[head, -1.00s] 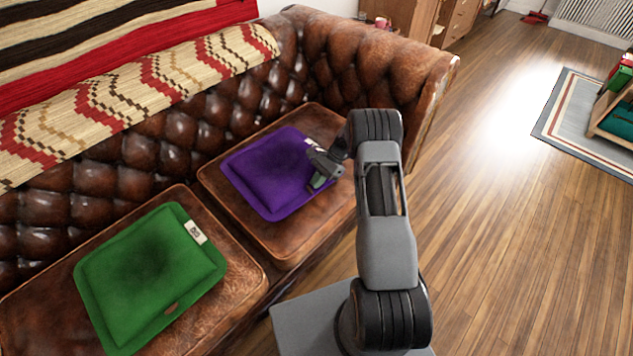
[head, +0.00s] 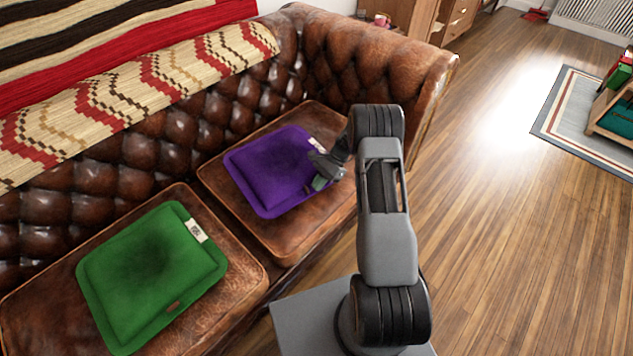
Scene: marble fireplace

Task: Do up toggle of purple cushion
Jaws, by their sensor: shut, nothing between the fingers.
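The purple cushion (head: 268,172) lies flat on the right seat of the brown leather sofa. A pale label shows at its upper right edge, partly covered by my gripper. My gripper (head: 319,178) is at the cushion's right edge, pointing left and down. It is shut with nothing held. A small greenish patch shows by the fingertips; I cannot tell what it is. The toggle cannot be made out; the gripper covers much of that edge.
A green cushion (head: 150,272) with a white label lies on the left sofa seat (head: 236,322). A patterned throw (head: 150,90) covers the backrest. The sofa's rolled arm (head: 400,75) rises behind my arm.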

